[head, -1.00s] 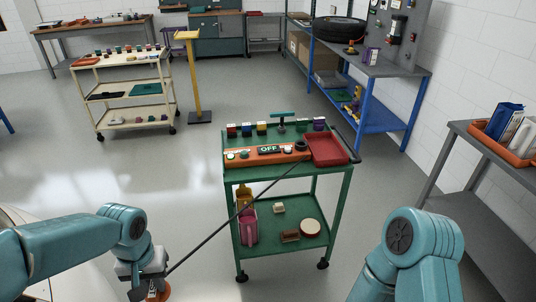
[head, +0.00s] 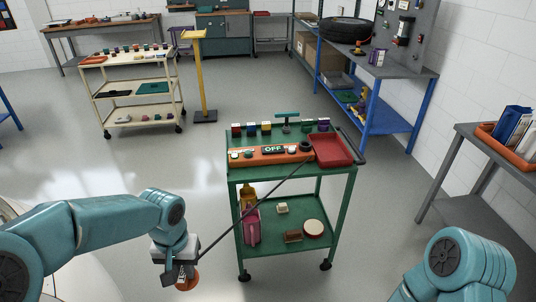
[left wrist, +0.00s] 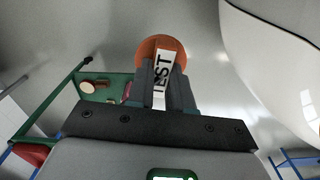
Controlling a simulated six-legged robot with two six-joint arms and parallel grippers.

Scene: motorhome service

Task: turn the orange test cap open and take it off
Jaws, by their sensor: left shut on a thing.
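The orange test cap (head: 187,279) is at the lower left of the head view, in my left gripper (head: 178,270). In the left wrist view the cap (left wrist: 156,46) shows as an orange disc just beyond the fingertips (left wrist: 163,76), with a white label reading "TEST" between the fingers. The gripper is shut on the cap. The cap appears apart from the white curved body (left wrist: 275,50) at the right of the wrist view, with grey floor behind it. My right gripper is out of view; only a teal part of the right arm shows at lower right.
A thin dark rod or line (head: 250,213) runs from near my left gripper up to the cart. Floor left of the cart is clear.

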